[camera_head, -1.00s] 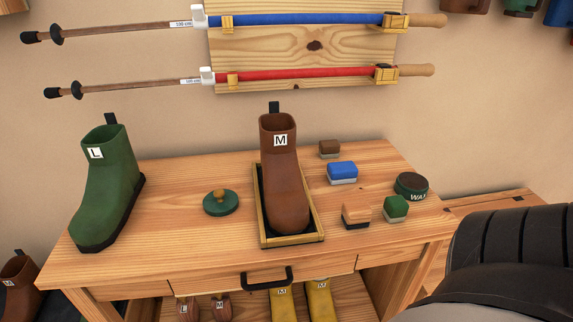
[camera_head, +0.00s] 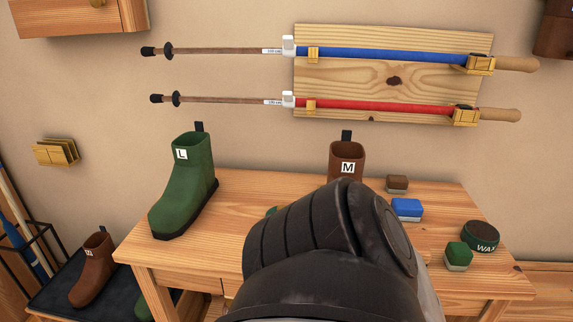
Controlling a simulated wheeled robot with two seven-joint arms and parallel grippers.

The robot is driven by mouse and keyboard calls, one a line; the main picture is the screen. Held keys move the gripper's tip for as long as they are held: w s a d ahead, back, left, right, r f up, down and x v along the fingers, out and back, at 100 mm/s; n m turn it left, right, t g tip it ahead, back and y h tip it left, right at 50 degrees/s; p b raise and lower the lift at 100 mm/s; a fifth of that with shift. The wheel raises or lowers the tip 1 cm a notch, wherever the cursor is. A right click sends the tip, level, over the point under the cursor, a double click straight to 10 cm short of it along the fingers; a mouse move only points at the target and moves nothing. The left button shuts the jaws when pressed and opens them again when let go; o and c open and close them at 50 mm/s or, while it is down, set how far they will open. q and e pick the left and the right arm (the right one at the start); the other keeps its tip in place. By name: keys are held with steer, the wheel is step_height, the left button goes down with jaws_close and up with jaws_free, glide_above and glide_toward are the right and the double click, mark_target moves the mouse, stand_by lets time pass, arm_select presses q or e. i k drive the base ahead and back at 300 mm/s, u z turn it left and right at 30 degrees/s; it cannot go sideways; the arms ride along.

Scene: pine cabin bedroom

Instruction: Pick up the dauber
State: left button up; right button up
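The dauber (camera_head: 271,211), a round green disc with a wooden knob in the earlier frame, lies on the wooden bench (camera_head: 241,187). Now only a small green edge of it shows, left of the brown boot. A dark, ribbed link of my own arm covers the rest of it and the front middle of the bench. Neither of my grippers is in view.
A green boot (camera_head: 187,187) stands on the bench's left. A brown boot (camera_head: 347,160) stands behind my arm. A blue brush (camera_head: 407,208), a brown brush (camera_head: 397,183), a green block (camera_head: 459,254) and a wax tin (camera_head: 480,235) sit at the right.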

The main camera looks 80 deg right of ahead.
mark_target(457, 256)
steer(key=k, duration=1.75)
steer(key=z, duration=0.05)
